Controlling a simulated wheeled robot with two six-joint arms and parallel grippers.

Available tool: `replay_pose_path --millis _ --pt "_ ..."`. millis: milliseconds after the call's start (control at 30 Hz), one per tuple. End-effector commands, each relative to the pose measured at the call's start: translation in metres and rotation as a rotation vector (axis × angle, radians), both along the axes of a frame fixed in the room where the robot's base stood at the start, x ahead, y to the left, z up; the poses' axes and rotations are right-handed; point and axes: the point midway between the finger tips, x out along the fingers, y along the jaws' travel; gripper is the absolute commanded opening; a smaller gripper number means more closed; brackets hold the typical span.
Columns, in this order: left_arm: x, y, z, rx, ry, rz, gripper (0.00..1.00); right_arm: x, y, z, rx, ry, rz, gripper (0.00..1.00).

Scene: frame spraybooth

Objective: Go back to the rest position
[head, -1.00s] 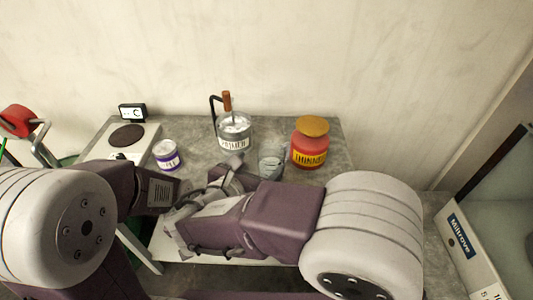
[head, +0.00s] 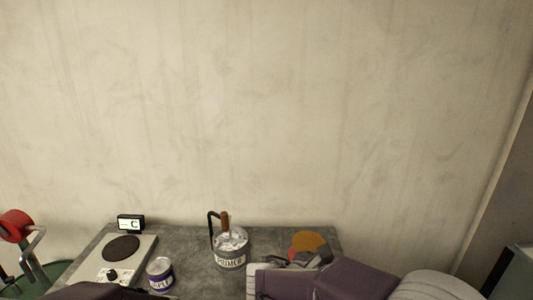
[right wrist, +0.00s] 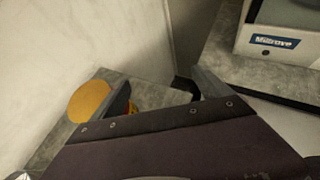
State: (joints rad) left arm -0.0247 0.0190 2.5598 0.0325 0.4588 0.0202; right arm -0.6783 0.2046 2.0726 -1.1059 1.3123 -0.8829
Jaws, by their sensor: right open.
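My right gripper (right wrist: 163,88) is open in the right wrist view, its two fingers spread with nothing held between them. In the head view my right arm comes in at the lower right, and its gripper end hides most of the thinner jar. The jar's orange lid (head: 309,241) shows above it. In the right wrist view the lid (right wrist: 88,101) is left of the left finger, which hides part of the jar. Only a dark edge of my left arm shows at the bottom left of the head view; its gripper is out of sight.
The grey worktop (head: 190,240) holds a primer can (head: 231,260) with a brown-handled tool, a purple-labelled tin (head: 160,274) and a hotplate (head: 121,248) with a small display (head: 131,224). A white Miltrove-labelled unit (right wrist: 285,43) stands right. The wall above is bare.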

Motion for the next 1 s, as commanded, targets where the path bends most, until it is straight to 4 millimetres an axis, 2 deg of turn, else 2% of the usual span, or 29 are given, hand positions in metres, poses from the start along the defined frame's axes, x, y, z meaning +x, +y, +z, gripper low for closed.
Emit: replay_pose_path --millis 33,100,133,200,233,300,333,467,533,600,700,1000 --pt "0.0 0.0 0.02 0.0 0.0 0.0 0.76 -0.019 -0.04 0.002 0.076 0.027 -0.152 0.88" --pt "0.0 0.0 0.032 0.0 0.0 0.0 0.76 -0.054 -0.075 -0.017 0.224 0.039 -0.375 0.88" --pt "0.0 0.0 0.037 0.0 0.0 0.0 0.76 -0.071 -0.085 -0.025 0.297 0.032 -0.477 0.88" --pt "0.0 0.0 0.047 0.0 0.0 0.0 0.76 -0.108 -0.094 -0.046 0.479 -0.014 -0.731 0.88" --pt "0.0 0.0 0.051 0.0 0.0 0.0 0.76 -0.122 -0.092 -0.055 0.564 -0.047 -0.851 0.88" --pt "0.0 0.0 0.057 0.0 0.0 0.0 0.76 -0.146 -0.077 -0.073 0.746 -0.148 -1.118 0.88" --pt "0.0 0.0 0.058 0.0 0.0 0.0 0.76 -0.152 -0.069 -0.08 0.814 -0.196 -1.222 0.88" --pt "0.0 0.0 0.056 0.0 0.0 0.0 0.76 -0.154 -0.027 -0.105 1.049 -0.394 -1.582 0.88" --pt "0.0 0.0 0.055 0.0 0.0 0.0 0.76 -0.146 -0.012 -0.112 1.137 -0.503 -1.741 0.88" --pt "0.0 0.0 0.055 0.0 0.0 0.0 0.76 -0.132 -0.005 -0.112 1.204 -0.598 -1.839 0.88" --pt "0.0 0.0 0.055 0.0 0.0 0.0 0.76 -0.126 -0.005 -0.111 1.227 -0.651 -1.882 0.88" --pt "0.0 0.0 0.055 0.0 0.0 0.0 0.76 -0.126 -0.005 -0.111 1.224 -0.654 -1.886 0.88"
